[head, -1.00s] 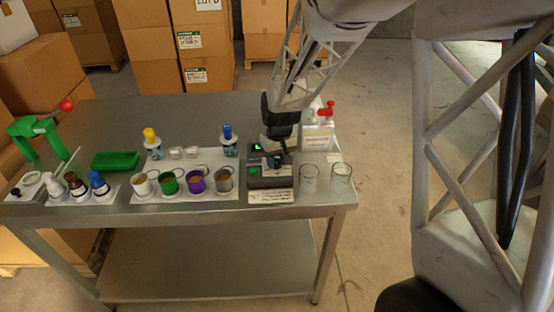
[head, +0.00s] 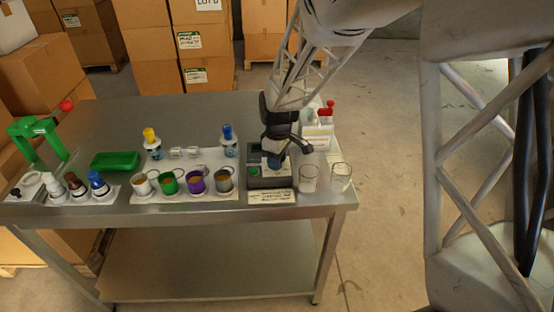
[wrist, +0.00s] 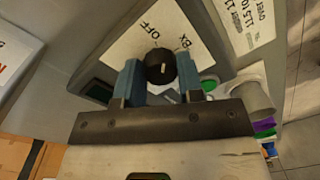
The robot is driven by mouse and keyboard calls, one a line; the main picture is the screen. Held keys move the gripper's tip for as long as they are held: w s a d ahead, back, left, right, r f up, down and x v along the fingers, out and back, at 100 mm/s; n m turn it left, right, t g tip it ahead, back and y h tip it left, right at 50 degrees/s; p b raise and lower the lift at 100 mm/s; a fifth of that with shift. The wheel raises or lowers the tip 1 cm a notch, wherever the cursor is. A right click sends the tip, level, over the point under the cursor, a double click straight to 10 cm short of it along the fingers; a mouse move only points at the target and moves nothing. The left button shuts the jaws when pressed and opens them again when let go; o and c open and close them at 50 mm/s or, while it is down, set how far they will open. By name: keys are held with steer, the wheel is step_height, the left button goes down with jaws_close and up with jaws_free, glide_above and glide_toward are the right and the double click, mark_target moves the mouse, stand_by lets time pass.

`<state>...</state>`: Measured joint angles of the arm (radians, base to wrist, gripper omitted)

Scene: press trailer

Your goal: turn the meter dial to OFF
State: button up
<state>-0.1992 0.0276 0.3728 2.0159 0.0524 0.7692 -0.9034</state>
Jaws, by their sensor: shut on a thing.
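The meter (head: 268,182) is a dark box with a green button, standing near the right front of the table. Its black round dial (wrist: 158,60) sits on a white plate (wrist: 175,28) in the wrist view. My gripper (wrist: 160,72) is shut on the dial, one blue finger on each side. In the head view my gripper (head: 276,160) covers the dial and part of the meter.
Two clear glasses (head: 340,177) stand right of the meter. A row of cups (head: 196,182) is to its left, with a blue-capped bottle (head: 229,142) behind. A white box with a red handle (head: 319,132) stands behind right. The table's front edge is close.

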steer(key=n, duration=0.3)
steer(key=shift+n, duration=0.4)
stand_by(0.3)
steer(key=o, duration=0.9)
steer(key=shift+r, duration=0.1)
steer(key=shift+w+r, duration=0.15)
steer(key=shift+r, duration=1.75)
steer(key=shift+w+r, duration=0.1)
steer(key=shift+r, duration=1.8)
steer(key=shift+r, duration=0.1)
